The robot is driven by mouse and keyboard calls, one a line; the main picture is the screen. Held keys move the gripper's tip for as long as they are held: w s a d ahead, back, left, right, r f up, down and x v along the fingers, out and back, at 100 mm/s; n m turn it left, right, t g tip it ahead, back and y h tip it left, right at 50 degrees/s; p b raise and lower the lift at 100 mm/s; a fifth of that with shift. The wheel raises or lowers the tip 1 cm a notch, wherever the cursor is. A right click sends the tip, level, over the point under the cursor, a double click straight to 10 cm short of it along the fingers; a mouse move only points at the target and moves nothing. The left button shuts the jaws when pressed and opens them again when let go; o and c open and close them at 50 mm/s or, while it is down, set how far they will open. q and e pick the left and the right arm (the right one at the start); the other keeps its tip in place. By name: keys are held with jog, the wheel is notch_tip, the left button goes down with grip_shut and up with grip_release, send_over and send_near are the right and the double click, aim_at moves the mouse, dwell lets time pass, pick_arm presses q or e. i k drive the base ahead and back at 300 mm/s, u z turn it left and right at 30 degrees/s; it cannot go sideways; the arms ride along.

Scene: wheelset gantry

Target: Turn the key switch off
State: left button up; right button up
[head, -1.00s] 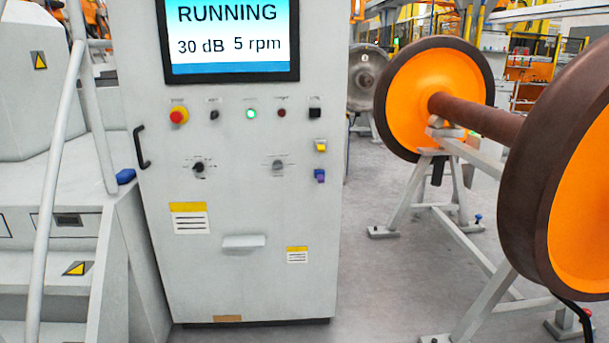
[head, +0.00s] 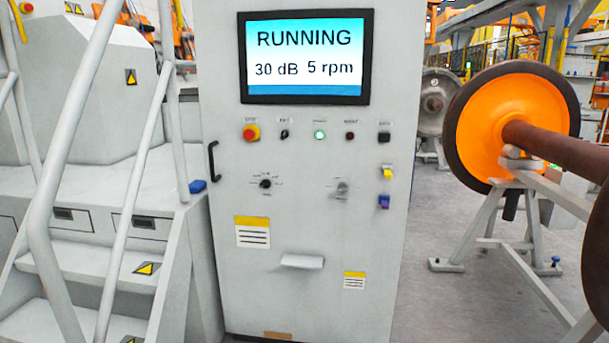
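A grey control cabinet (head: 313,225) stands upright in the middle of the head view. Its screen (head: 306,56) reads RUNNING, 30 dB, 5 rpm. Below the screen is a row of controls. A small black switch (head: 284,134), which looks like the key switch, sits between the red emergency button (head: 251,133) and a lit green lamp (head: 319,135). Its label and exact turn position are too small to read. Lower down are a black rotary knob (head: 265,184) and a grey knob (head: 342,190). Neither of my grippers is in view.
White stairs with handrails (head: 129,190) stand left of the cabinet. An orange wheelset (head: 505,115) rests on a grey stand at right. A black door handle (head: 213,160), a small shelf (head: 302,262) and yellow and blue plugs stick out of the cabinet. Bare floor lies between cabinet and stand.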

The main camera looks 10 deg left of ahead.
aim_at(284, 134)
jog(key=z, duration=0.55)
jog(key=k, duration=0.65)
jog(key=z, duration=0.25)
jog(key=i, duration=1.85)
jog(key=u, duration=0.8)
